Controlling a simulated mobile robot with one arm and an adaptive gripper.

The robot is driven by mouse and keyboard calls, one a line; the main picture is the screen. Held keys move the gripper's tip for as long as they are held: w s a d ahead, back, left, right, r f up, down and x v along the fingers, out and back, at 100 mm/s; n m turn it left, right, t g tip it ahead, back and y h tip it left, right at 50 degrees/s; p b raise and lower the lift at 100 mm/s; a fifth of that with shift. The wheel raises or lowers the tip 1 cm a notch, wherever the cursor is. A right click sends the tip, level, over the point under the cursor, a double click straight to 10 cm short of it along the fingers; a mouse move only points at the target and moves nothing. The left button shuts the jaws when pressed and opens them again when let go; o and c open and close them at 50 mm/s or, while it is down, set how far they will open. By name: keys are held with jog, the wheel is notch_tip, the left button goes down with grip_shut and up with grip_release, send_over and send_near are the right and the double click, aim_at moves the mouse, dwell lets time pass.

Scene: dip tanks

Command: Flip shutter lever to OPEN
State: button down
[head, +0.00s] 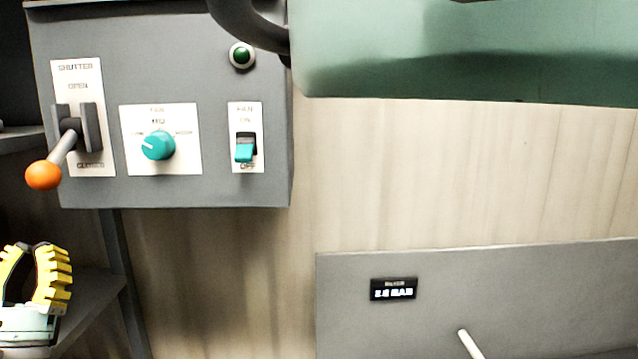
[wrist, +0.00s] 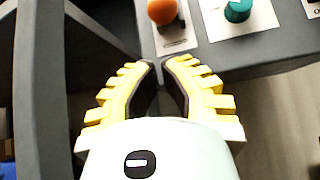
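The shutter lever (head: 64,146) has a grey rod and an orange ball knob (head: 43,175). It sticks out of a dark bracket on a white plate (head: 88,120) labelled SHUTTER. The rod slants down, with the knob at the height of the plate's lower label, which is blurred. In the wrist view the orange knob (wrist: 162,11) shows at the top edge, ahead of the fingertips. My gripper (head: 33,246) has yellow ribbed fingers with black pads. It is below the knob, apart from it and empty. In the wrist view its fingertips (wrist: 158,63) lean together and nearly meet.
A grey control box (head: 190,55) carries the lever, a teal knob (head: 158,145), a teal fan switch (head: 244,150) and a green button (head: 242,55). A dark frame with a shelf (head: 92,300) stands near my gripper. A grey panel (head: 500,290) is at lower right.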

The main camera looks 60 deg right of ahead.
aim_at(51, 187)
jog(key=p+x, duration=0.5)
jog(key=x, duration=0.4)
jog(key=shift+d, duration=0.15)
jog(key=shift+r+p, duration=0.15)
jog(key=shift+p, duration=0.3)
jog(key=shift+r+p, duration=0.15)
jog(key=shift+p, duration=0.15)
jog(key=shift+s+a+g, duration=0.2)
jog(key=shift+a+g, duration=0.05)
jog(key=shift+g, duration=0.15)
jog(key=shift+p, duration=0.3)
